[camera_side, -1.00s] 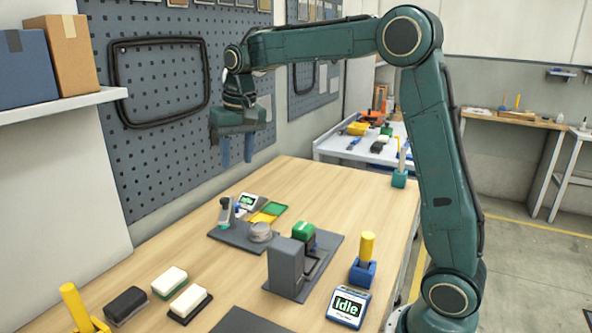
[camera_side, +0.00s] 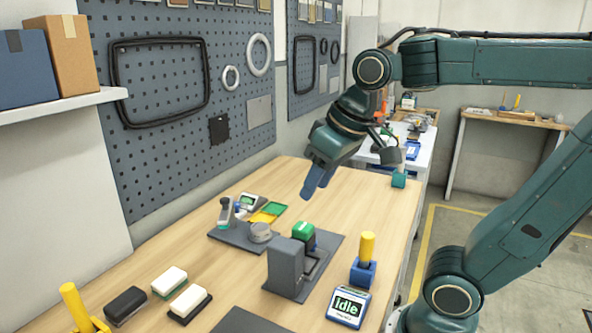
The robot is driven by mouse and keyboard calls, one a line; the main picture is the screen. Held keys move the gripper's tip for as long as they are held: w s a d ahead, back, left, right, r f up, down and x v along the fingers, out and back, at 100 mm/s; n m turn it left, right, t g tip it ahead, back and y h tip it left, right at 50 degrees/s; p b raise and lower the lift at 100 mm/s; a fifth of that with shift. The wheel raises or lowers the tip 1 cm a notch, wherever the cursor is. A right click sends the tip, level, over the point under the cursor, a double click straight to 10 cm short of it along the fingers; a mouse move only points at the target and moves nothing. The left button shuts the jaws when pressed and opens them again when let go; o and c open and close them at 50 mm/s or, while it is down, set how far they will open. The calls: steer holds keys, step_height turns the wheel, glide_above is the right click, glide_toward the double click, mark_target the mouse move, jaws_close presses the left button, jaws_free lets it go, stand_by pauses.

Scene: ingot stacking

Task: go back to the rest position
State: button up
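My gripper (camera_side: 318,182) hangs in the air above the far part of the wooden workbench (camera_side: 320,215), tilted down to the left. Its blue fingers look close together from this side, and the gap between them cannot be made out. Nothing shows between or below them. My green arm reaches in from the right, with its elbow out of the picture.
On the bench stand a grey fixture with a green-topped part (camera_side: 303,231), a yellow-handled tool in a blue holder (camera_side: 363,262), an "Idle" display (camera_side: 348,305), a dark mat with small tools (camera_side: 234,236), and several pale and dark blocks (camera_side: 169,281). The bench's far half is mostly clear.

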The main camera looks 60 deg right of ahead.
steer(key=s+f+n, duration=0.1)
steer(key=s+f, duration=0.2)
steer(key=s, duration=0.3)
steer(key=shift+a+f+t, duration=0.35)
steer(key=shift+a+t, duration=0.05)
steer(key=shift+a, duration=0.05)
